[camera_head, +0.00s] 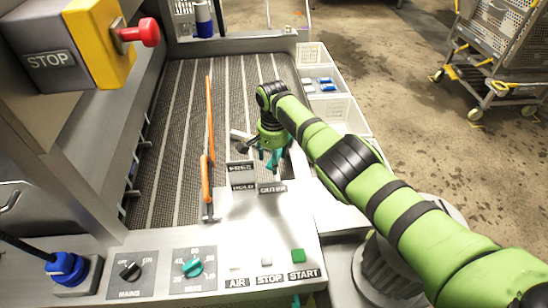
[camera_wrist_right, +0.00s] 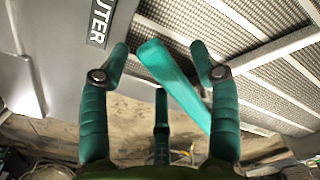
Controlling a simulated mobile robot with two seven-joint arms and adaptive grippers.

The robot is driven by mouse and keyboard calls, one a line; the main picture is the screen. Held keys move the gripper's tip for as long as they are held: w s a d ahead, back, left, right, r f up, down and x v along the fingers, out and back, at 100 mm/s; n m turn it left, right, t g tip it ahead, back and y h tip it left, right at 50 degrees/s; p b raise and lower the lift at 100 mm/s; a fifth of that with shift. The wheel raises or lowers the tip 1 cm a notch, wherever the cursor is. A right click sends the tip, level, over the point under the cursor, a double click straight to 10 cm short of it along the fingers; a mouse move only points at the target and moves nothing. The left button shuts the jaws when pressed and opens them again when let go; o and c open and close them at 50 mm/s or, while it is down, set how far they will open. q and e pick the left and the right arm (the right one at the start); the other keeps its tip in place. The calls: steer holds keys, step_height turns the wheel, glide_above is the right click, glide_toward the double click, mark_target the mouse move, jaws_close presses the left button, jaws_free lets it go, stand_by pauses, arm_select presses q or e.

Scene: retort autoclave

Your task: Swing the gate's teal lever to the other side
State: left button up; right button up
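The teal lever (camera_wrist_right: 172,82) is a flat bar in the right wrist view, lying at a slant between the fingers of my right gripper (camera_wrist_right: 158,85). It passes close to the right finger; I cannot tell if they touch. The fingers are spread, with a clear gap to the left finger. In the head view my right gripper (camera_head: 270,158) points down beside the FREE (camera_head: 240,166), HOLD (camera_head: 243,187) and OUTER (camera_head: 272,188) labels. There the hand mostly hides the lever, and I cannot separate it from the teal fingers. My left gripper is not in view.
Orange bars (camera_head: 210,115) stand over the ribbed conveyor bed (camera_head: 175,120) left of my gripper. A front panel carries a teal dial (camera_head: 192,267), a black MAINS knob (camera_head: 130,270) and a green START button (camera_head: 298,255). White bins (camera_head: 340,112) line the right side.

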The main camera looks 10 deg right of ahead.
steer(key=shift+r, duration=0.1)
step_height(320, 180, up, 12)
stand_by(0.5)
stand_by(0.4)
